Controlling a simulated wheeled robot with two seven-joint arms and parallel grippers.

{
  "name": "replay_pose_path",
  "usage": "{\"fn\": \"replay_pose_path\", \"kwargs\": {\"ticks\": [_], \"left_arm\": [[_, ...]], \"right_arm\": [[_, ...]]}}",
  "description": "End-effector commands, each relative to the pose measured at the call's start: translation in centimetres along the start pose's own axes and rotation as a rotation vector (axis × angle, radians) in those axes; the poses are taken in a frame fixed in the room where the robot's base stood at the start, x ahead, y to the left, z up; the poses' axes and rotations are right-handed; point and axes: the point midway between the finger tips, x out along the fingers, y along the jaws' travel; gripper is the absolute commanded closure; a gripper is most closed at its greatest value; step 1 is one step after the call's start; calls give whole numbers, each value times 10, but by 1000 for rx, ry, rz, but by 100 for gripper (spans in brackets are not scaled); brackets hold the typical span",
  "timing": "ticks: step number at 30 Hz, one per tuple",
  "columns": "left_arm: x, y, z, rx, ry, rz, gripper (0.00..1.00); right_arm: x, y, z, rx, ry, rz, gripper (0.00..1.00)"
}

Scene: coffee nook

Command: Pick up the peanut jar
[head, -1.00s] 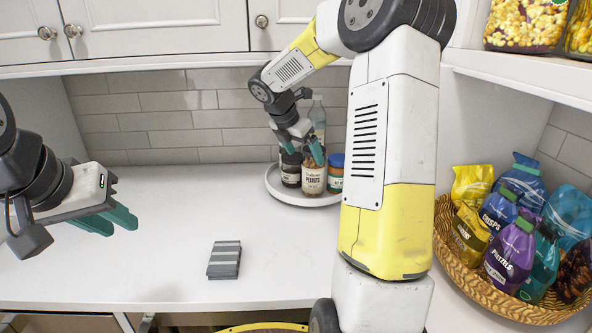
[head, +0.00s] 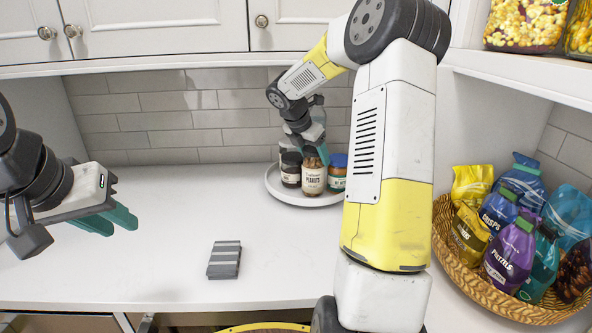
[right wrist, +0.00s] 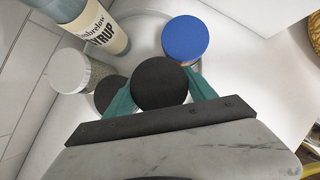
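The peanut jar (head: 313,180) has a white label reading PEANUTS and stands upright on a round white tray (head: 290,198) at the back of the counter. Its round black lid (right wrist: 161,83) shows in the right wrist view between the teal fingers of my right gripper. My right gripper (head: 311,152) points down over the jar, with one finger on each side of the lid. It looks open; whether the fingers touch the jar is unclear. My left gripper (head: 122,210) is open and empty over the left of the counter.
A blue-lidded jar (head: 337,172) and a dark-lidded jar (head: 291,170) stand close beside the peanut jar. A syrup bottle (right wrist: 92,25) is behind. A striped grey stack (head: 224,260) lies in front. A wicker basket (head: 477,283) of snack bags is at right. The left counter is clear.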

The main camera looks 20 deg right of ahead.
Motion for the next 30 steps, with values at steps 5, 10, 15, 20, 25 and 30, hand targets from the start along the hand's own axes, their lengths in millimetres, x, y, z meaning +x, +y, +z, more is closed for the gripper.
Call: {"fn": "replay_pose_path", "kwargs": {"ticks": [5, 10, 15, 20, 25, 30], "left_arm": [[0, 0, 0, 0, 0, 0, 73], [0, 0, 0, 0, 0, 0, 73], [0, 0, 0, 0, 0, 0, 73], [0, 0, 0, 0, 0, 0, 73], [0, 0, 0, 0, 0, 0, 73], [0, 0, 0, 0, 0, 0, 73]], "right_arm": [[0, 0, 0, 0, 0, 0, 89], [-1, 0, 0, 0, -2, 2, 100], [-2, 1, 0, 0, -2, 2, 100], [-8, 1, -1, -1, -3, 3, 100], [-29, 1, -9, -2, -3, 4, 100], [-59, 2, -28, -3, -4, 5, 100]]}}
